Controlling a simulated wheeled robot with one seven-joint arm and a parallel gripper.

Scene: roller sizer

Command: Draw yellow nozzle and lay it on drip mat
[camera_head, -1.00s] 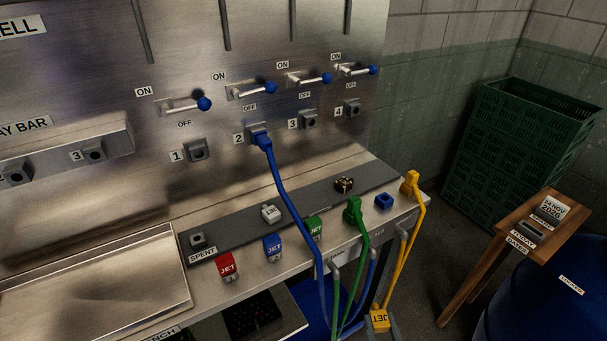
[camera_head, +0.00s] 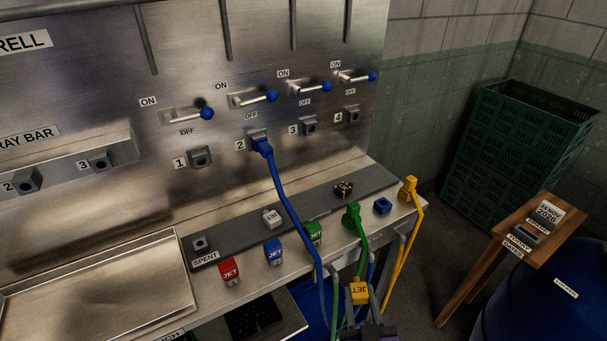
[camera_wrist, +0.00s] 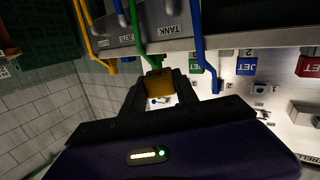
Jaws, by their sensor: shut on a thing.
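The yellow nozzle, a block marked JET (camera_head: 360,290), is held in my gripper (camera_head: 366,303) in front of the bench's front edge, clear of the bench top. In the wrist view the yellow nozzle (camera_wrist: 157,83) sits between the two dark fingers (camera_wrist: 157,92), which are shut on it. A long dark grey strip (camera_head: 302,207), which looks like the drip mat, runs along the bench top behind the row of JET nozzles. A pale block (camera_head: 271,218) and a small dark piece (camera_head: 344,188) lie on it.
Red (camera_head: 229,271), blue (camera_head: 274,252) and green (camera_head: 313,233) JET nozzles stand along the front edge. A blue hose (camera_head: 283,195) hangs from outlet 2 across the strip. Green (camera_head: 353,214) and yellow (camera_head: 409,188) hose ends stand at the right. A metal tray (camera_head: 100,290) is at left.

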